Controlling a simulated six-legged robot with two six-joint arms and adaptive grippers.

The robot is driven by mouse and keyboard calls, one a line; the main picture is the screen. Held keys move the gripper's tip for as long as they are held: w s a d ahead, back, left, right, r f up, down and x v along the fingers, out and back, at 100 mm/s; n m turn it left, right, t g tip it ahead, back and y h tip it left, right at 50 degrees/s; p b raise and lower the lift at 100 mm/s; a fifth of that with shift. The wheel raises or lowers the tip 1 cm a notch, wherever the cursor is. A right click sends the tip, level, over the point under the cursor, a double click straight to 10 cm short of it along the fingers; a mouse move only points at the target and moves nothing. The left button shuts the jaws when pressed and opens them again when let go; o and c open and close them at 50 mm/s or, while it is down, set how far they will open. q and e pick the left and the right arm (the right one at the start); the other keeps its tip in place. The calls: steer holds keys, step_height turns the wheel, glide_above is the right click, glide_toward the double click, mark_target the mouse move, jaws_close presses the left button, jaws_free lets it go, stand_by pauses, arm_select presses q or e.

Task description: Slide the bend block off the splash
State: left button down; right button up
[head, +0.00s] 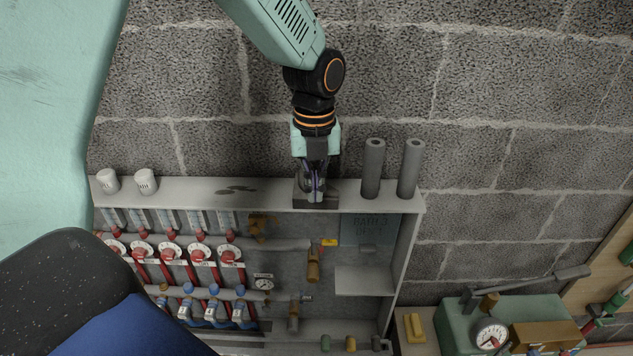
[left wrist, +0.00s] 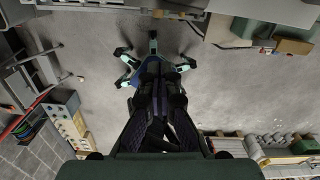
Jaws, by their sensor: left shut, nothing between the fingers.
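The bend block (head: 329,200) is a dark, low block on the pale top of the wall cabinet, at its front edge in the head view. The splash (head: 236,189) is a few dark wet-looking patches on the same top, left of the block with pale surface between. Whether any splash lies under the block is hidden. My left gripper (head: 316,196) points down over the block, shut and empty. Its fingers overlap the block in the picture; I cannot tell whether they touch it. The left wrist view shows the dark fingers (left wrist: 155,110) above the floor. My right gripper is not in view.
Two grey tubes (head: 373,168) (head: 409,168) stand just right of the block. Two white cups (head: 146,182) (head: 108,181) stand at the left end of the cabinet top (head: 190,194). A block wall (head: 480,120) rises behind. Valves and gauges fill the open cabinet below.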

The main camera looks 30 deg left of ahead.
arm_select(q)
steer(key=w+a+f+p, duration=0.1)
steer(key=w+a+f, duration=0.1)
steer(key=f, duration=0.5)
steer(key=shift+w+a, duration=0.15)
steer(key=shift+w, duration=0.6)
steer(key=shift+w+f, duration=0.1)
steer(key=shift+w+a+p, duration=0.35)
steer(key=shift+w+a, duration=0.1)
steer(key=shift+a, duration=0.1)
steer(key=shift+w, duration=0.15)
steer(key=shift+w, duration=0.1)
steer(key=shift+d, duration=0.1)
